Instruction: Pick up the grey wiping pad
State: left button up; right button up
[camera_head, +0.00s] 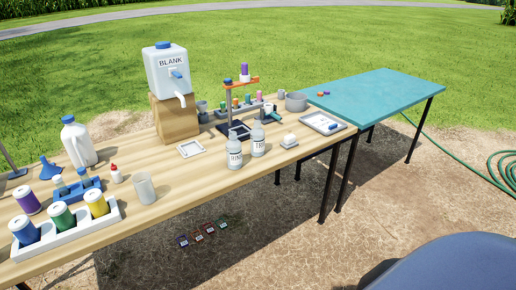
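I cannot make out the grey wiping pad for certain in the head view. A small square pale item (191,148) with a lighter rim lies flat on the wooden table, in front of the wooden block. It may be a shallow tray or a pad. A larger flat pale tray (341,127) lies at the table's right end with small, unclear items in it. Neither of my grippers is in view, so nothing shows as held.
The wooden table (240,180) carries a BLANK container (165,72) on a block (176,119), two labelled bottles (234,151), a pot (296,102), a white jug (78,143) and a rack (70,237) of coloured bottles. A teal table (385,92) adjoins, mostly clear.

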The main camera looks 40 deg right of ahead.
aim_at(289, 142)
jog(key=l, duration=2.45)
